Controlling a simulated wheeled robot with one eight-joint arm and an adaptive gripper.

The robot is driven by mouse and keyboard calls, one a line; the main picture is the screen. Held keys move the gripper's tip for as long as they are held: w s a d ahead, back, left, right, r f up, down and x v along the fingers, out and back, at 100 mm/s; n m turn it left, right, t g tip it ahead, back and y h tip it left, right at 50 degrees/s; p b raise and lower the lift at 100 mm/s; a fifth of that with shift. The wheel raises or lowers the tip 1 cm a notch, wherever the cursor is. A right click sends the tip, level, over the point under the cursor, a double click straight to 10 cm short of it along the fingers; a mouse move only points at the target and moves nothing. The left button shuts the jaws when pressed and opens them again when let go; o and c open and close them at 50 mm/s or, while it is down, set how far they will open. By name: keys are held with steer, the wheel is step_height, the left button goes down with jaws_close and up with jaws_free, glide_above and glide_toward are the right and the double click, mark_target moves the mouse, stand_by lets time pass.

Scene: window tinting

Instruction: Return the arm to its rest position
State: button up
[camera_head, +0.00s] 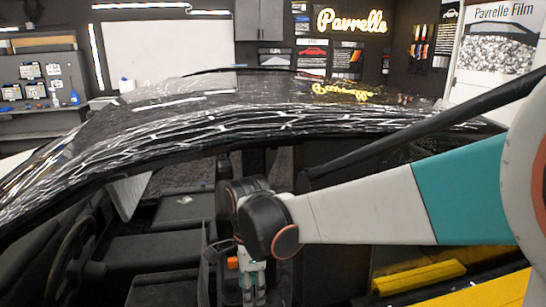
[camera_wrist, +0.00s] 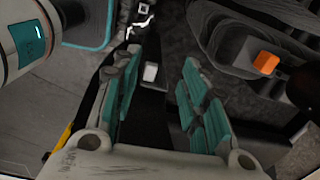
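My arm (camera_head: 355,215) reaches in from the right of the head view, across the side window opening of a black car (camera_head: 250,115). It bends down at the wrist. My gripper (camera_head: 253,292) hangs downward below the wrist, in front of the car's seats. In the wrist view my gripper (camera_wrist: 158,68) has its two teal-padded fingers well apart, with no held object visible between them. A small white piece (camera_wrist: 150,72) shows beyond the gap; I cannot tell what it is.
An orange block (camera_wrist: 265,62) lies right of the fingers in the wrist view. A steering wheel (camera_head: 75,245) is at the left, and a yellow bar (camera_head: 420,276) at lower right. The car's roof edge runs above my arm. A shelf (camera_head: 40,90) stands at back left.

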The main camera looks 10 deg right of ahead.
steer(key=s+d+r+n+t, duration=0.3)
steer(key=s+d+n, duration=0.3)
steer(key=n, duration=0.3)
steer(key=s+d+r+n+t, duration=0.3)
steer(key=s+d+n, duration=0.3)
steer(key=n, duration=0.2)
steer(key=shift+s+d+r+n+t, duration=0.3)
steer(key=shift+s+n+t, duration=0.1)
steer(key=shift+t, duration=0.1)
stand_by(0.5)
